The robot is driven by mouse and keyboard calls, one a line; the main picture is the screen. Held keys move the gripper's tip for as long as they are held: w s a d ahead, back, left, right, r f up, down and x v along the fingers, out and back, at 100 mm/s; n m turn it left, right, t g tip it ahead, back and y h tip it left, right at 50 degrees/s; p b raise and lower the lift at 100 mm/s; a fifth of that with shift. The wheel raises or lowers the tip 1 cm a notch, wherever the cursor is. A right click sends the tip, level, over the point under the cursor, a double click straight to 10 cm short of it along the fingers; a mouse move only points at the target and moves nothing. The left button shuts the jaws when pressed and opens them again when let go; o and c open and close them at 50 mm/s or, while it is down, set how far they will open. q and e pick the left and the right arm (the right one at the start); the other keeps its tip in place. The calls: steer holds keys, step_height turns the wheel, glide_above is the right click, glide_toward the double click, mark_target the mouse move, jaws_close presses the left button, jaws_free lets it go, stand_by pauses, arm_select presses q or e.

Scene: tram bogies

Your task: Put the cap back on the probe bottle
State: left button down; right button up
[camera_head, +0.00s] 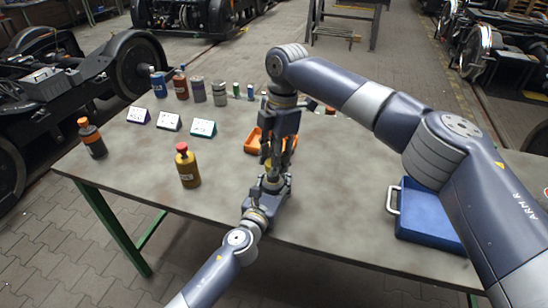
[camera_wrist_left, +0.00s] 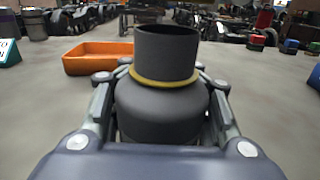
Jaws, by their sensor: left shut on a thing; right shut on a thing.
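A dark grey bottle (camera_wrist_left: 160,108) with a yellow ring at the base of its wide neck stands upright between the fingers of my left gripper (camera_wrist_left: 160,88) in the left wrist view. The neck top looks open, with no cap on it. My right gripper (camera_head: 269,157) points down just above my left gripper. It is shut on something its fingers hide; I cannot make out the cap.
An orange tray (camera_head: 252,145) lies just behind the grippers. A yellow red-capped bottle (camera_head: 188,170) and a dark orange-capped bottle (camera_head: 93,141) stand left. Several containers and three small signs stand farther back. A blue case (camera_head: 425,212) lies right. The table between is clear.

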mark_target(273, 187)
steer(key=shift+f, duration=0.9)
steer(key=shift+f, duration=0.6)
